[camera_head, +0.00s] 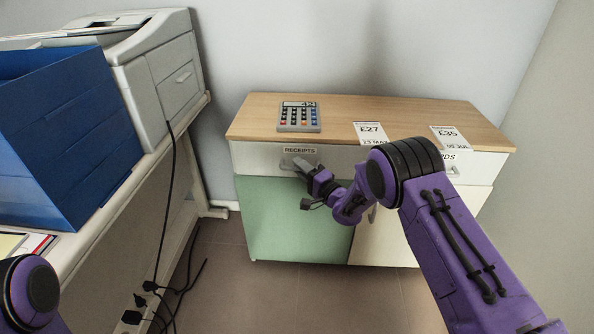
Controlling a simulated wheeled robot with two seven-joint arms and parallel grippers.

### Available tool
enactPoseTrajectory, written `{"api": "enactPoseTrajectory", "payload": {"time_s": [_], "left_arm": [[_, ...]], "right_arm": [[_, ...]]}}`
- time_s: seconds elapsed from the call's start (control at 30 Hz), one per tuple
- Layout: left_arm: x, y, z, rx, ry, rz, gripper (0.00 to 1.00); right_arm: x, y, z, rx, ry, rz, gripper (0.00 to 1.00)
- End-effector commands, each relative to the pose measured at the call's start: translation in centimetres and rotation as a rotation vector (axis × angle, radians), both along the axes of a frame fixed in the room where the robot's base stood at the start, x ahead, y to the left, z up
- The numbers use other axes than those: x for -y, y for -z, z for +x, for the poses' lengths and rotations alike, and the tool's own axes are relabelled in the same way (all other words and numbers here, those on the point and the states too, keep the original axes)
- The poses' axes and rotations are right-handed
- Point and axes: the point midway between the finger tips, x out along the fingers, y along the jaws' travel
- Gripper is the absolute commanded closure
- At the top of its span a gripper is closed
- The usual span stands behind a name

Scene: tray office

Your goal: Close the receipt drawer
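The receipt drawer (262,157) is the left drawer front of a low cabinet, with a "RECEIPTS" label (300,151) above its handle. Its front looks about flush with the cabinet; I cannot tell whether a small gap is left. My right gripper (301,166) is at the drawer's handle, in front of the right part of its face. Its fingers hide most of the handle, and I cannot tell whether they touch or grip it. My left arm shows only as a purple joint at the lower left corner; its gripper is out of view.
A calculator (299,116) and two price slips (370,133) (450,137) lie on the cabinet top (340,105). A second drawer (483,165) is at right, partly behind my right arm. A desk with a printer (165,75) and blue box (60,140) stands left; cables hang to the floor.

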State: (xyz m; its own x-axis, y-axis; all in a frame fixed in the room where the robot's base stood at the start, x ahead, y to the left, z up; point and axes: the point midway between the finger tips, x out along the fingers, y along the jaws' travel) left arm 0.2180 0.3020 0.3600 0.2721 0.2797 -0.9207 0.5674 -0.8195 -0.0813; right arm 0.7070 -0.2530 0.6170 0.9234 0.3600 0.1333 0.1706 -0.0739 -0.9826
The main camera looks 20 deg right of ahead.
Motion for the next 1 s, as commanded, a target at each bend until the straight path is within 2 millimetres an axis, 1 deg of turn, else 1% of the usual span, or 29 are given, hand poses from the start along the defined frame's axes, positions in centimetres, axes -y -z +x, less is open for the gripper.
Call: {"api": "enactPoseTrajectory", "payload": {"time_s": [0.03, 0.9, 1.0], "left_arm": [[0.0, -0.01, 0.01, 0.0, 0.0, 0.0, 0.0], [-0.01, 0.0, 0.01, 0.0, 0.0, 0.0, 0.0], [0.0, -0.15, 0.0, 0.0, 0.0, 0.0, 0.0]], "right_arm": [[0.08, -0.23, 0.08, 0.005, 0.001, 0.0, 0.62], [-0.02, 0.06, -0.05, -0.002, -0.001, -0.001, 0.62], [0.19, 0.1, -0.52, -0.003, 0.0, 0.0, 0.62]]}}
